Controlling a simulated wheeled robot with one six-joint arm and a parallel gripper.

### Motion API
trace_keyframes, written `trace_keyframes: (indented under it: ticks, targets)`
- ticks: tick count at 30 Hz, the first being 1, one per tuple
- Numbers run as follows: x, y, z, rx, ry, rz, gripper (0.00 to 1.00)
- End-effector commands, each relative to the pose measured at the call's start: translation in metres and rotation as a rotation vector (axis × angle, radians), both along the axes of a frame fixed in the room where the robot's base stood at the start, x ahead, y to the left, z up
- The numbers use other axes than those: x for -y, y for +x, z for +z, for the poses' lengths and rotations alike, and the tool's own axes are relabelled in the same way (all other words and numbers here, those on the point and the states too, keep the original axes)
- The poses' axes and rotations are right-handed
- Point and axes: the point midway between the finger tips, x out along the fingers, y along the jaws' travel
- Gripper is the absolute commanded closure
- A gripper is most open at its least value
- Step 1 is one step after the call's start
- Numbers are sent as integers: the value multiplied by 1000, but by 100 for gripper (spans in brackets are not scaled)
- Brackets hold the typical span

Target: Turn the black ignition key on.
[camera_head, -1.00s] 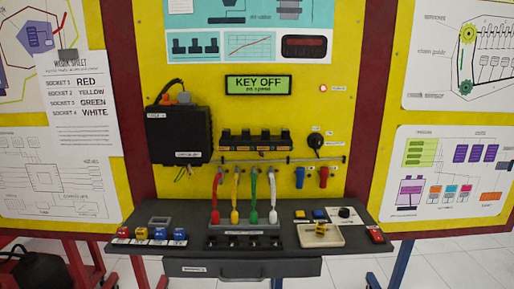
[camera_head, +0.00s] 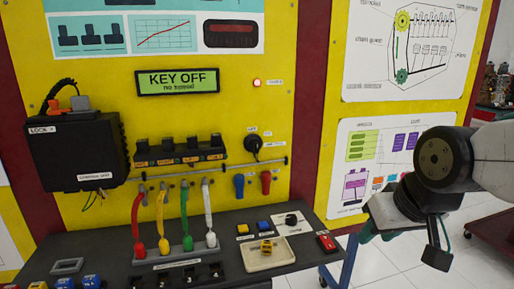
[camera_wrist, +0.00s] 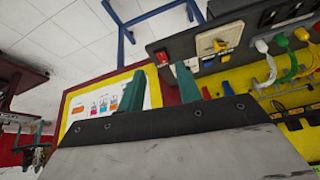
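The black ignition key (camera_head: 253,143) is a round black knob on the yellow panel, right of the row of black switches, with small white labels around it. I cannot make it out in the wrist view. The display (camera_head: 178,80) above reads KEY OFF. My gripper (camera_wrist: 161,80) shows two teal fingers spread apart with nothing between them. In the head view it hangs at the right, in front of the lower right poster, well to the right of the key and lower than it. It touches nothing that I can see.
The dark bench shelf (camera_head: 215,262) juts out below the panel with buttons, a beige tray (camera_head: 268,254) and a red block (camera_head: 327,243). Colored cables (camera_head: 185,220) and a rail (camera_head: 215,168) with blue and red handles sit below the key.

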Motion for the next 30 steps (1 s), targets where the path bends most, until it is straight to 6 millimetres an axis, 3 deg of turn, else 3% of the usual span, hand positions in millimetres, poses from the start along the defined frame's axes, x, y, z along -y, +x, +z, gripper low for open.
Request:
trace_keyframes:
  ticks: [1,6,9,12,19,26,30]
  targets:
    - [-17,33,-1,78,20,27,65]
    - [-74,130,11,396,88,85,65]
    - [-111,174,18,580,126,103,65]
    - [-145,205,24,748,154,111,65]
    - [-192,235,34,1013,188,102,65]
    - [-205,248,37,1088,194,96,65]
    - [-211,268,37,1088,194,96,65]
